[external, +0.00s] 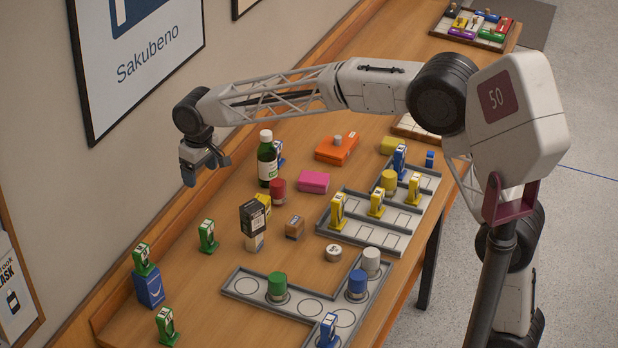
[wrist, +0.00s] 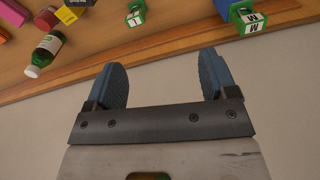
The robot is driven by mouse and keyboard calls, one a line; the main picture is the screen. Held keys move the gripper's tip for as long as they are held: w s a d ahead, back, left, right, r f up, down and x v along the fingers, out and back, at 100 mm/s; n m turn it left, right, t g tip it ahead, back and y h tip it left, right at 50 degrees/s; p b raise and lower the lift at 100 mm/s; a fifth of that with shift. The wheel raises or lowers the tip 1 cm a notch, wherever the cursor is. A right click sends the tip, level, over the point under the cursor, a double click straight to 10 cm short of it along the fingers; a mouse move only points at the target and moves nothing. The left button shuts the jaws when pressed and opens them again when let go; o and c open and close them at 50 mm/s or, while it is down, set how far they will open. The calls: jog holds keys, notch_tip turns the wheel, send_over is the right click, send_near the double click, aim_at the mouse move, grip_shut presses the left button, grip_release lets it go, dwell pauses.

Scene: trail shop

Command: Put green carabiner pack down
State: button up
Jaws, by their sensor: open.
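Several green carabiner packs stand on the table at the left. One green pack (external: 208,237) stands upright on bare wood. Another green pack (external: 142,260) stands on top of a blue box (external: 149,289), and a third green pack (external: 166,326) stands near the front. My gripper (external: 203,170) is open and empty, above the table's wall side, behind these packs and apart from them. In the wrist view my gripper (wrist: 160,72) has nothing between its fingers. Two green packs show at the top there, one in the middle (wrist: 137,15) and one at right (wrist: 245,20).
A dark green bottle (external: 267,160) stands right of my gripper, near a red cylinder (external: 278,192) and a pink box (external: 313,182). A grey tray with round slots (external: 243,283) and a grey tray with yellow packs (external: 330,222) lie nearer the front edge. The wall (external: 45,165) runs close behind.

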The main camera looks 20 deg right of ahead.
jog(key=s+d+r+m, duration=0.1)
jog(key=s+d+r, duration=0.15)
jog(key=d, duration=0.95)
jog(key=s+d+r+m+t, duration=0.1)
jog(key=s+d+r, duration=0.15)
jog(key=d, duration=0.95)
jog(key=s+d+r+m, duration=0.1)
jog(key=s+d+r, duration=0.15)
jog(key=d, duration=0.95)
jog(key=s+d+f+m, duration=0.2)
jog(key=s+d+f, duration=0.2)
jog(key=s+d, duration=0.7)
jog(key=s+d+f+m+t, duration=0.1)
jog(key=s+d+f, duration=0.3)
jog(key=s+d, duration=0.8)
jog(key=shift+s+f+m, duration=0.35)
jog(key=shift+s+m, duration=0.35)
jog(key=shift+s, duration=0.25)
